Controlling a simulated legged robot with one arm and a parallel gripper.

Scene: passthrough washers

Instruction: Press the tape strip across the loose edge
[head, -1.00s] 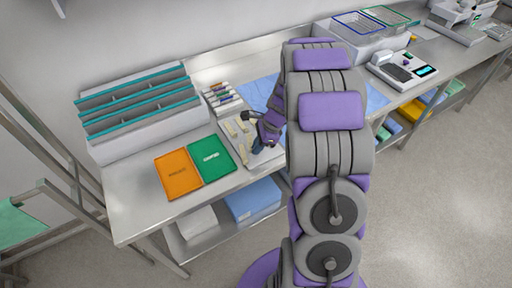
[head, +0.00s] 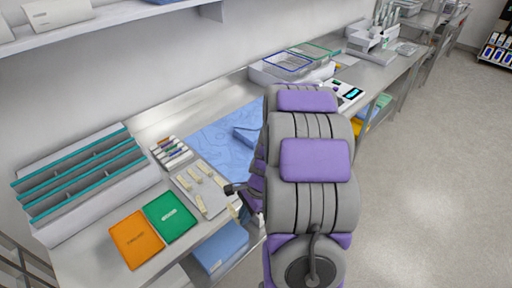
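Several cream tape strips (head: 194,174) lie on a pale tray (head: 184,190) on the steel bench. My gripper (head: 230,189) is at the tray's right edge, small and partly hidden by my arm. A cream piece (head: 234,209) shows just below its dark fingers; I cannot tell whether it is held. A light blue sheet (head: 220,140) with wavy lines lies flat behind the tray. A darker blue piece (head: 245,135) sits at its right, partly hidden by my arm. I cannot make out which edge is loose.
Orange (head: 142,238) and green (head: 171,218) folders lie left of the tray. A grey rack with teal edges (head: 85,180) and a marker holder (head: 171,152) stand behind. Wire-topped bins (head: 290,66) and a scale (head: 347,94) are farther right. The floor at right is clear.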

